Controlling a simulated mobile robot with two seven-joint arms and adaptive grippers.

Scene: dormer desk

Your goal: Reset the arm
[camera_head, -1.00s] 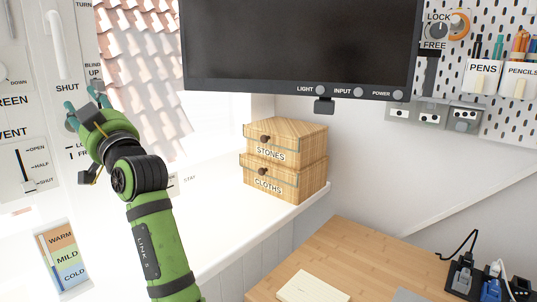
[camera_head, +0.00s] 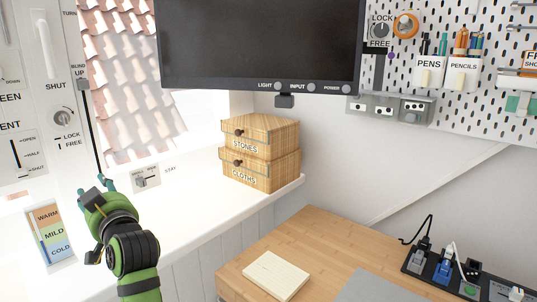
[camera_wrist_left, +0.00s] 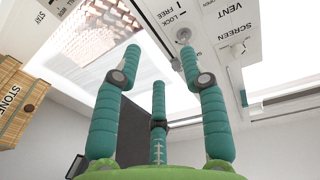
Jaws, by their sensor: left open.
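My left arm (camera_head: 134,252) comes in from the bottom left of the head view, green with black joints. Its gripper (camera_head: 106,184) is in front of the white window wall, above the sill, with teal fingers pointing up and away. In the left wrist view the gripper (camera_wrist_left: 159,68) has its three teal fingers spread, with nothing between them. The lock/free knob (camera_head: 63,117) is above and left of the gripper in the head view. It also shows in the wrist view (camera_wrist_left: 184,35), beyond one fingertip; contact cannot be judged there. My right gripper is not in view.
Two stacked wooden drawer boxes, stones (camera_head: 262,133) and cloths (camera_head: 262,170), stand on the sill. A dark monitor (camera_head: 262,40) hangs above. A warm/mild/cold panel (camera_head: 51,236) is left of my arm. A notepad (camera_head: 275,276) lies on the desk (camera_head: 318,245).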

